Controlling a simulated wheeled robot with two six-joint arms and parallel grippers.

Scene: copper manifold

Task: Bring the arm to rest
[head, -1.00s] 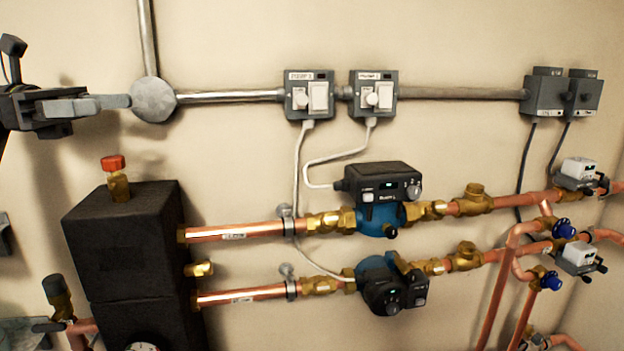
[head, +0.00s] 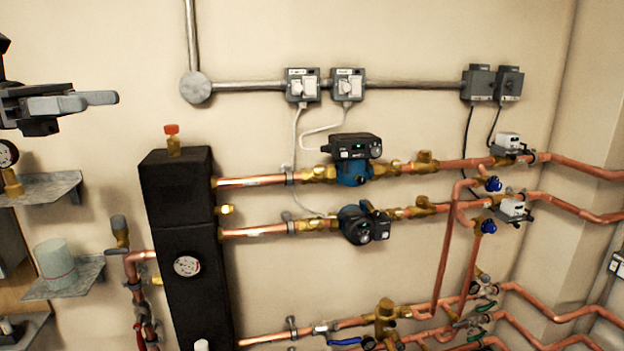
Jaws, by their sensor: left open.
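My left gripper (head: 92,101) is at the upper left of the head view, held in the air in front of the wall. Its grey fingers point right, and nothing shows between them. It is apart from the pipework and the switch boxes. The black manifold block (head: 178,235) stands below and to the right of it, with a red-capped brass fitting (head: 172,142) on top. My right gripper is not in view.
Two pumps, an upper one (head: 354,160) and a lower one (head: 362,224), sit on copper pipes. Two switch boxes (head: 303,86) (head: 348,86) hang above. A cup (head: 56,263) stands on a shelf (head: 88,273) at the left. The wall between gripper and conduit is clear.

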